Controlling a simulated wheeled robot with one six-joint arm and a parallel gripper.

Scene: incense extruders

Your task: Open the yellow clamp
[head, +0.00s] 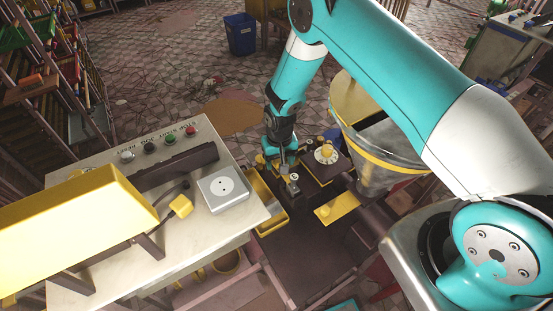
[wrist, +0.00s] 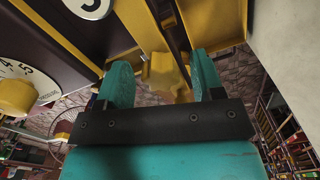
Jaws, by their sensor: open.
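My gripper (head: 284,165) reaches down over the dark machine beside the workbench in the head view. In the wrist view its two teal fingers (wrist: 162,82) are apart. A yellow lobed piece (wrist: 163,72), which looks like the yellow clamp's handle, shows in the gap between the fingertips, in front of a dark and yellow bar. I cannot tell whether either finger touches it. In the head view my gripper and wrist hide this piece.
A white dial (head: 326,153) with a yellow knob sits right of my gripper. A yellow tray (head: 265,222) and a yellow plate with a knob (head: 337,208) are nearby. A metal hopper (head: 385,165) stands close right; the workbench (head: 235,222) with buttons and a socket is left.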

